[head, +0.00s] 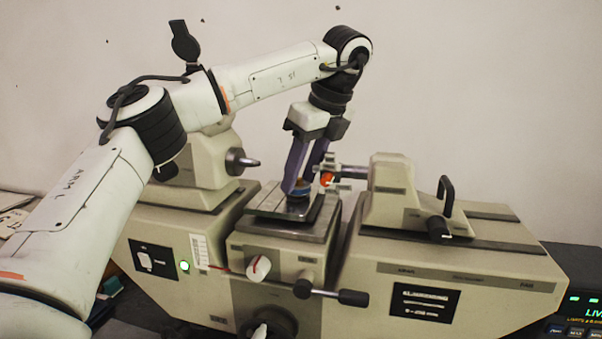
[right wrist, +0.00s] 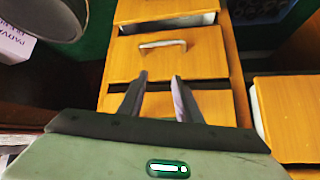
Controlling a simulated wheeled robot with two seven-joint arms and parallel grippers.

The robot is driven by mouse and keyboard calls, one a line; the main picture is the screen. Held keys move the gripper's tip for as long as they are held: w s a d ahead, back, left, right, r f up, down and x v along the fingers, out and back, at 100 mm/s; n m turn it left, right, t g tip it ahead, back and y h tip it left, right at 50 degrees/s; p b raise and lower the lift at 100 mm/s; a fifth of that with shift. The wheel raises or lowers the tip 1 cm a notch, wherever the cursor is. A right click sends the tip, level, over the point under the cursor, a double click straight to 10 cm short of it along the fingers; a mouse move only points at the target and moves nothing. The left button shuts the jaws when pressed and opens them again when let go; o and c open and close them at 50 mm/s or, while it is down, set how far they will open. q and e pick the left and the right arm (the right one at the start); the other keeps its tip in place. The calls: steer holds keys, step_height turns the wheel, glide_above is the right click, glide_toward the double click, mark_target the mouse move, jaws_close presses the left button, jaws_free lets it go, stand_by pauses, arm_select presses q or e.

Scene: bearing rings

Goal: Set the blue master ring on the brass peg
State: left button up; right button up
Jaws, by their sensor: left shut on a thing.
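The blue master ring (head: 301,188) is low over the small metal table (head: 268,204) of the measuring machine in the head view. My left gripper (head: 297,186) points down from above and is shut on the ring. The fingers cover part of it. I cannot make out the brass peg, and cannot tell whether the ring is around it or above it. My right gripper (right wrist: 158,76) shows in the right wrist view, with its two fingers apart and nothing between them.
The tailstock (head: 392,192) stands right of the table, with an orange part (head: 327,179) close beside my left fingers. The headstock (head: 200,170) stands to the left. A wooden drawer unit (right wrist: 165,55) is in front of my right gripper. A display unit (head: 580,298) sits far right.

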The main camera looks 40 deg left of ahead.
arm_select(q)
steer(key=shift+f, duration=0.25)
stand_by(0.8)
steer(key=o, duration=1.2)
steer(key=shift+o, duration=0.2)
steer(key=shift+r+p, duration=0.8)
steer(key=shift+r, duration=3.45)
